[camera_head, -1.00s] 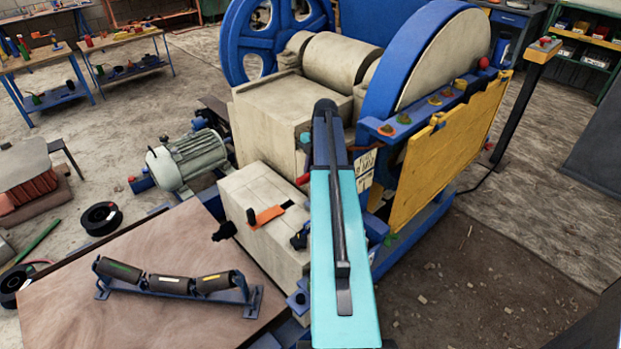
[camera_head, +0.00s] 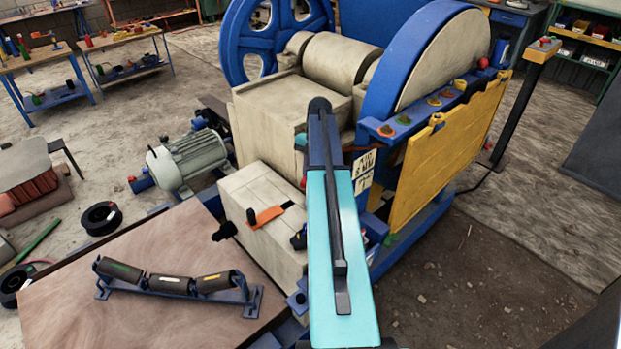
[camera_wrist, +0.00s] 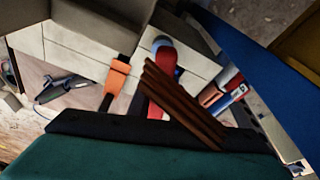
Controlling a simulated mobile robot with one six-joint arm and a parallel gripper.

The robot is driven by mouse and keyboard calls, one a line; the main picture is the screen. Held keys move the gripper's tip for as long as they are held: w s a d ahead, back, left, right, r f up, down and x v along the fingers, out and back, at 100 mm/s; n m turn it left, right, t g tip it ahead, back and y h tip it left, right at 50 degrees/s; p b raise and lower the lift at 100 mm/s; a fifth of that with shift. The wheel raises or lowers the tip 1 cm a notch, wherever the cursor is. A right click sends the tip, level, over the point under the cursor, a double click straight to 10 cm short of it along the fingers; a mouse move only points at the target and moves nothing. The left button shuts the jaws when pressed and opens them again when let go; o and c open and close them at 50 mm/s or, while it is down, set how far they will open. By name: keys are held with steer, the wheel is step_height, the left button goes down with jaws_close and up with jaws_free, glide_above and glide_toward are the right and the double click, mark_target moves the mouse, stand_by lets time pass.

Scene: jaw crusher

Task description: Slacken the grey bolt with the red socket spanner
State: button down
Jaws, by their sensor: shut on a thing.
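My gripper (camera_wrist: 185,105) shows in the wrist view as brown ribbed fingers in front of a dark and teal body. It is shut on the red socket spanner (camera_wrist: 164,68). Part of the spanner is hidden behind the fingers. A blue-grey round end shows at the top of the red part; I cannot tell whether it is the socket or the bolt. I cannot make out the grey bolt, nor whether the spanner is on it. In the head view my cyan arm covers the gripper.
An orange clamp-like piece (camera_head: 268,214) lies on the beige block (camera_head: 235,190), and shows in the wrist view (camera_wrist: 117,78). The blue jaw crusher with its yellow guard (camera_head: 445,160) stands behind and right. A wooden table (camera_head: 150,250) holds a roller set (camera_head: 170,284). Open floor lies at right.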

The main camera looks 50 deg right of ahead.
stand_by(0.5)
steer(key=c, duration=1.5)
jaws_free()
steer(key=shift+c, duration=0.2)
steer(key=s+b+v, duration=0.1)
steer(key=b+v, duration=0.1)
steer(key=v, duration=1.1)
steer(key=shift+w+d+r+b, duration=0.3)
steer(key=shift+w+r, duration=0.1)
steer(key=shift+w, duration=0.1)
steer(key=shift+a+f, duration=0.1)
steer(key=shift+a, duration=0.05)
